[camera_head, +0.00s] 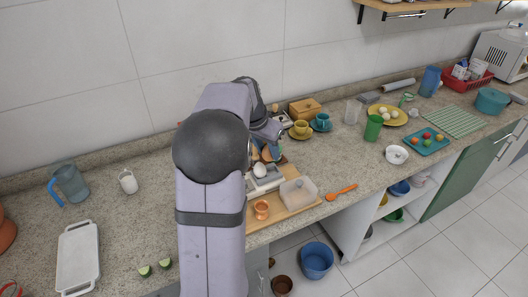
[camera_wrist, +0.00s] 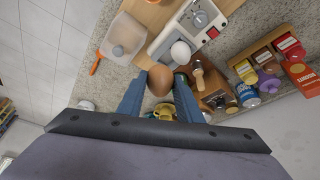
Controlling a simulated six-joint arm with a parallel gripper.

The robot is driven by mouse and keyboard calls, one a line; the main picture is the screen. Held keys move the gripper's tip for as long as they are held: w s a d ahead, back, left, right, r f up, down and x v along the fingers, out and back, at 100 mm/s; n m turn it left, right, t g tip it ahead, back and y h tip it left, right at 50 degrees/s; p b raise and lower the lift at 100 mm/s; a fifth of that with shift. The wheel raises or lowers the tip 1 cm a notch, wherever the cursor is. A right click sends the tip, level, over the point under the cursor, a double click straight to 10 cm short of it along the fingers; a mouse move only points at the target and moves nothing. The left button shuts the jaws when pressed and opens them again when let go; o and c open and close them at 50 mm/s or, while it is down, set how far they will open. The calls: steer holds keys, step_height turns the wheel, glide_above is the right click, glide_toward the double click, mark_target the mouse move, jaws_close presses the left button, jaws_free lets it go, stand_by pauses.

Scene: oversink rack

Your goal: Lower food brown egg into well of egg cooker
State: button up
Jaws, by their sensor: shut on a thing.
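A brown egg (camera_wrist: 160,77) is held between the two blue fingers of my gripper (camera_wrist: 160,84) in the wrist view. The egg cooker (camera_wrist: 165,42), a pale grey box with a dial and a red switch, lies just beyond the egg. A white egg (camera_wrist: 180,52) sits at the cooker's near side, close to the brown egg. In the head view the cooker (camera_head: 268,183) and white egg (camera_head: 260,170) show beside my arm, which hides much of my gripper. The wells are not clear in either view.
A wooden-handled item (camera_wrist: 198,76) is close to the right finger.

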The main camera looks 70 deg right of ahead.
steer(key=d+f, duration=0.4)
steer(key=shift+w+d+f, duration=0.15)
steer(key=shift+w+d, duration=0.05)
steer(key=shift+d, duration=0.1)
steer(key=shift+d, duration=0.2)
steer(key=shift+s+d, duration=0.1)
steer(key=shift+d, duration=0.1)
stand_by(0.3)
steer(key=shift+f, duration=0.15)
stand_by(0.4)
steer(key=shift+f+b, duration=0.3)
steer(key=shift+f, duration=0.3)
steer(key=shift+f+b, duration=1.7)
steer(key=shift+f, duration=0.6)
stand_by(1.7)
steer(key=o, duration=1.1)
